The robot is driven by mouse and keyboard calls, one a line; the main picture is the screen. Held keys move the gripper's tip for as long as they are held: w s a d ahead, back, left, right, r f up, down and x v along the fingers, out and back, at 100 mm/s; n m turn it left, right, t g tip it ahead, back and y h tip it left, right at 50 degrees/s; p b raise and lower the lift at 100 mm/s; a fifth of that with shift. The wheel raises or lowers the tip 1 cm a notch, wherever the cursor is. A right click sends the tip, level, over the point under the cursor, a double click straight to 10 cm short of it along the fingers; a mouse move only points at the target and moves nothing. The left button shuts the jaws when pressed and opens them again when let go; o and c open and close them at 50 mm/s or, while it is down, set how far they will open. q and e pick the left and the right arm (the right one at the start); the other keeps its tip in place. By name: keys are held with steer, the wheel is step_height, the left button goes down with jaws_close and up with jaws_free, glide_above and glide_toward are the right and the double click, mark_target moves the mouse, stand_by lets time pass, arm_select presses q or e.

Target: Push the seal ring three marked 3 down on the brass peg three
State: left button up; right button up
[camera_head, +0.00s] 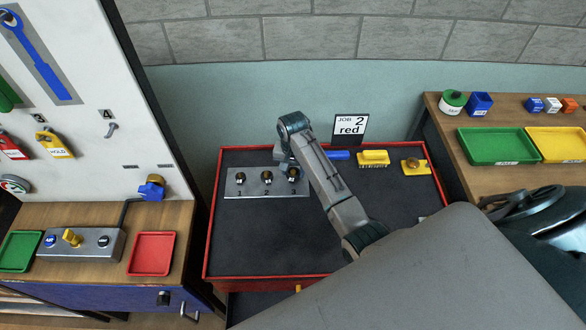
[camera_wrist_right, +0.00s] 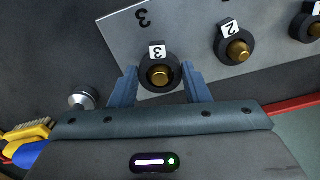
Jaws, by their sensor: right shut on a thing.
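The seal ring three (camera_wrist_right: 150,77) is a dark ring with a white tag marked 3. It sits around the brass peg three (camera_wrist_right: 163,76), whose top shows through it; how far down the ring is, I cannot tell. My right gripper (camera_wrist_right: 160,80) is shut on the ring, one finger on each side, and partly hides it in the head view. The grey plate (camera_head: 262,191) bears the pegs in a row. Ring two (camera_wrist_right: 224,44) and another ring (camera_wrist_right: 303,27) sit around their own pegs. My left gripper is not in view.
The dark red-rimmed table (camera_head: 265,240) is clear in front of the plate. Right of my arm lie a yellow brush (camera_head: 373,158) and a yellow block with a brass knob (camera_head: 414,166). A round metal knob (camera_wrist_right: 82,98) stands near the right gripper. A job sign (camera_head: 350,127) stands behind.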

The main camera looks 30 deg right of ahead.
steer(key=shift+f, duration=0.55)
steer(key=o, duration=1)
steer(key=shift+o, duration=0.2)
step_height(320, 180, up, 8)
steer(key=b, duration=0.3)
steer(key=shift+r+p, duration=0.55)
steer(key=shift+r, duration=0.9)
